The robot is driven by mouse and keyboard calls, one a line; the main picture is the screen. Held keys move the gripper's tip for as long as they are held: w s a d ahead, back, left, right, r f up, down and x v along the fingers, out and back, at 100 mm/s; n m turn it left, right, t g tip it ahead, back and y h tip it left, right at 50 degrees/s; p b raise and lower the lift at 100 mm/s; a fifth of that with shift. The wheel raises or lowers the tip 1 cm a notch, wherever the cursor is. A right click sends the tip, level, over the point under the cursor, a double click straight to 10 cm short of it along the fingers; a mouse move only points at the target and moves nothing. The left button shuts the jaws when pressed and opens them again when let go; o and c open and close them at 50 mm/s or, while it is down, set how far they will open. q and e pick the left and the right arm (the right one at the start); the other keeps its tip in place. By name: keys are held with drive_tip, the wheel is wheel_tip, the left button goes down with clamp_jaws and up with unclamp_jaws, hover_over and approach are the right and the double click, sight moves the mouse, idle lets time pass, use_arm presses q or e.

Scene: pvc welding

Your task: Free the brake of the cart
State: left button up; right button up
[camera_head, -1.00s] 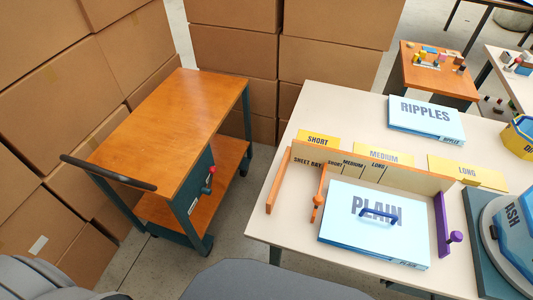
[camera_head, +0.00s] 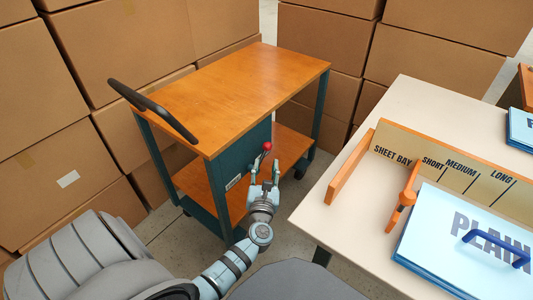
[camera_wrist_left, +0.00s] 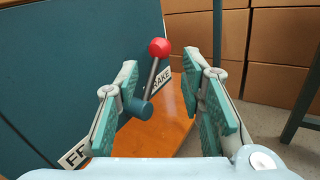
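The cart (camera_head: 225,85) has an orange wooden top, a lower shelf and a dark teal side panel. Its brake lever with a red knob (camera_head: 267,146) sticks out from that panel. In the left wrist view the lever's red knob (camera_wrist_left: 159,47) sits on a grey rod rising from a teal hub. The rod tilts towards a label ending in "RAKE" (camera_wrist_left: 162,84). Another label starting "FR" (camera_wrist_left: 74,157) is partly hidden. My left gripper (camera_head: 264,168) is open just in front of the lever. The lever appears between its fingers (camera_wrist_left: 162,75), without visible contact. My right gripper is not in view.
The cart's black handle (camera_head: 152,108) is at its left end. Cardboard boxes (camera_head: 135,45) stack behind and left of it. A pale table (camera_head: 345,225) with a sheet bay and a "PLAIN" sheet stack (camera_head: 455,240) stands to the right. A floor gap separates cart and table.

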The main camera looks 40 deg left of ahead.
sight(267, 150)
use_arm(q)
drive_tip(key=b+x, duration=0.1)
drive_tip(key=x, duration=0.2)
drive_tip(key=b+x, duration=0.1)
drive_tip(key=x, duration=0.3)
drive_tip(key=shift+w+a+f, duration=0.2)
drive_tip(key=shift+f, duration=0.05)
drive_tip(key=shift+w+a+r, duration=0.1)
drive_tip(key=shift+w+a, duration=0.05)
drive_tip(key=shift+w, duration=0.1)
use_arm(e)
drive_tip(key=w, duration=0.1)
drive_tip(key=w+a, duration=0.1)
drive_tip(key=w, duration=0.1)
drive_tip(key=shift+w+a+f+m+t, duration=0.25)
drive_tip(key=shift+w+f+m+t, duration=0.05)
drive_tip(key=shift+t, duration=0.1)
use_arm(q)
clamp_jaws()
